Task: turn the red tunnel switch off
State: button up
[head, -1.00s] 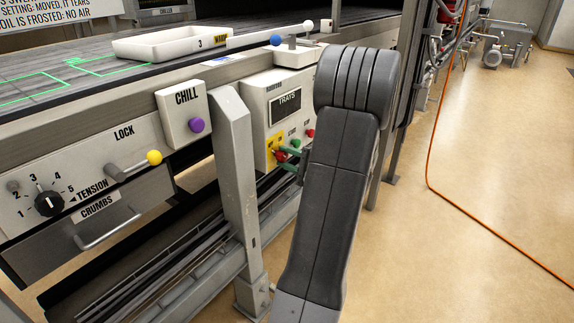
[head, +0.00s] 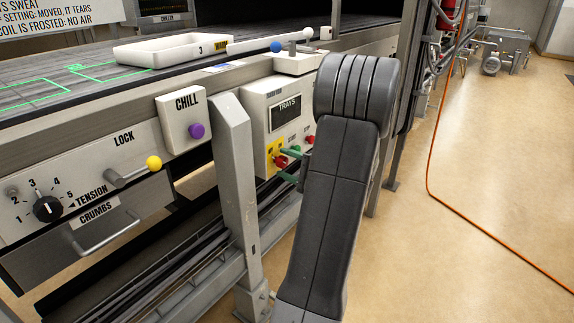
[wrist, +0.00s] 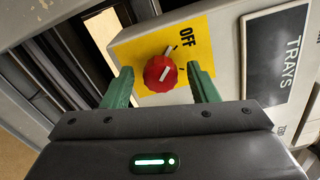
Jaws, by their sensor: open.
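The red tunnel switch (wrist: 160,73) is a round red knob with a white pointer line on a yellow plate (wrist: 192,42) marked OFF. In the wrist view its pointer slants up and right, toward a dark tick beside OFF. My gripper (wrist: 162,80) is open, with one green finger on each side of the knob; I cannot tell whether either finger touches it. In the head view the knob (head: 281,162) shows between the green fingers (head: 290,164), partly hidden by them and by my arm.
The white TRAYS control box (head: 284,106) has a dark display and other small buttons, including a red one (head: 309,140). A grey post (head: 236,165) stands left of it. The CHILL box (head: 182,120) and yellow-knobbed LOCK lever (head: 153,163) are further left. Open floor lies right.

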jog(key=p+v, duration=0.2)
jog(key=v, duration=1.1)
jog(key=shift+s+d+p, duration=0.25)
jog(key=shift+p, duration=0.15)
jog(key=b+x, duration=0.2)
jog(key=x, duration=1.1)
jog(key=shift+b, duration=0.4)
jog(key=shift+w+a, duration=0.35)
